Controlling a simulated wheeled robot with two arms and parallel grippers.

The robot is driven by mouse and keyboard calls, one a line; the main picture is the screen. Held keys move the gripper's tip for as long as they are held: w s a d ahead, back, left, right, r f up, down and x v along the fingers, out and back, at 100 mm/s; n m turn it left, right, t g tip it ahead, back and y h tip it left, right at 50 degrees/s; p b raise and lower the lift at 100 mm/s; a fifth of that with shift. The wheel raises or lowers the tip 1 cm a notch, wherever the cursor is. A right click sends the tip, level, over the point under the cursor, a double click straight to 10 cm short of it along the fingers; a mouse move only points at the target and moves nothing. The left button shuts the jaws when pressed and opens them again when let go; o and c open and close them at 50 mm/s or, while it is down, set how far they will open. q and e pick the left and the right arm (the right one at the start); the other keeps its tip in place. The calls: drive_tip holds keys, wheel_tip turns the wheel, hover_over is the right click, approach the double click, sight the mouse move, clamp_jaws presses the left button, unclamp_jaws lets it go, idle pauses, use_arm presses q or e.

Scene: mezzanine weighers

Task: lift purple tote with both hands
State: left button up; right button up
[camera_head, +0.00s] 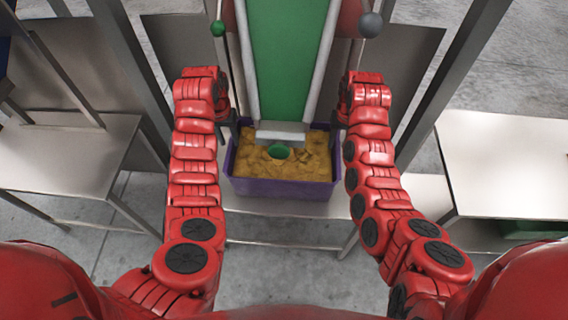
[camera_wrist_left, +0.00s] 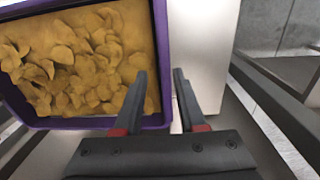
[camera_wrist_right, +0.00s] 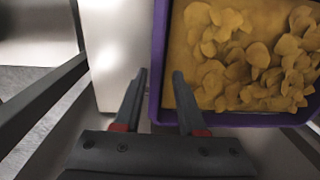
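The purple tote (camera_head: 282,188) stands on a light table below the green conveyor, filled with yellow chip-like pieces. A green round thing lies among the pieces near its back edge. My left gripper (camera_head: 232,120) is at the tote's left side. In the left wrist view its fingers (camera_wrist_left: 160,88) are apart, with the tote's purple rim (camera_wrist_left: 161,50) between them. My right gripper (camera_head: 336,118) is at the right side. In the right wrist view its fingers (camera_wrist_right: 160,88) are also apart, on either side of the rim (camera_wrist_right: 158,45). Finger contact with the walls cannot be told.
The green conveyor (camera_head: 287,55) with pale side rails comes down between my arms to just above the tote's back. Grey metal posts flank it. A pale table (camera_head: 505,160) stands at the right and another metal table (camera_head: 70,155) at the left.

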sight(234, 156)
use_arm(q)
wheel_tip(234, 156, down, 10)
drive_tip(key=shift+d+r, duration=0.15)
use_arm(e)
drive_tip(key=f, duration=0.9)
drive_tip(key=shift+a+f, duration=0.2)
drive_tip(key=shift+f, duration=0.1)
